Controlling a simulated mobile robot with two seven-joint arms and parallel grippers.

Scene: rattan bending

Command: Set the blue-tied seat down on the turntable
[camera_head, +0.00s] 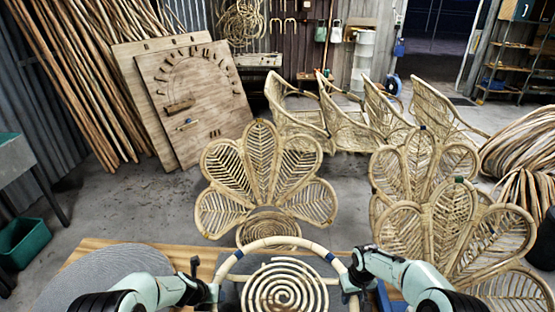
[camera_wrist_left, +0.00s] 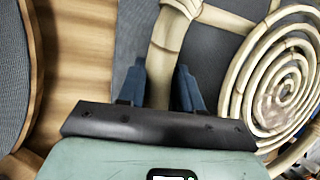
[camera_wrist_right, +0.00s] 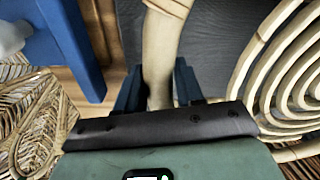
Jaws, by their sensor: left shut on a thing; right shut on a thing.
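The blue-tied seat is a round rattan hoop with a spiral centre (camera_head: 284,288) and dark blue bands on its rim, at the bottom middle of the head view. My left gripper (camera_head: 208,290) is shut on the left side of its rim (camera_wrist_left: 165,48). My right gripper (camera_head: 350,284) is shut on the right side of its rim (camera_wrist_right: 160,50). A grey ribbed round disc (camera_head: 105,272), which looks like the turntable, lies on the wooden bench left of the seat. A dark grey mat (camera_wrist_right: 210,35) shows beneath the seat; I cannot tell whether they touch.
A petal-shaped rattan chair back (camera_head: 265,165) stands just beyond the bench (camera_head: 190,250). More rattan chairs (camera_head: 455,240) stand at the right and back. A blue bar (camera_wrist_right: 75,45) is close beside my right gripper. Wooden boards (camera_head: 195,95) lean behind.

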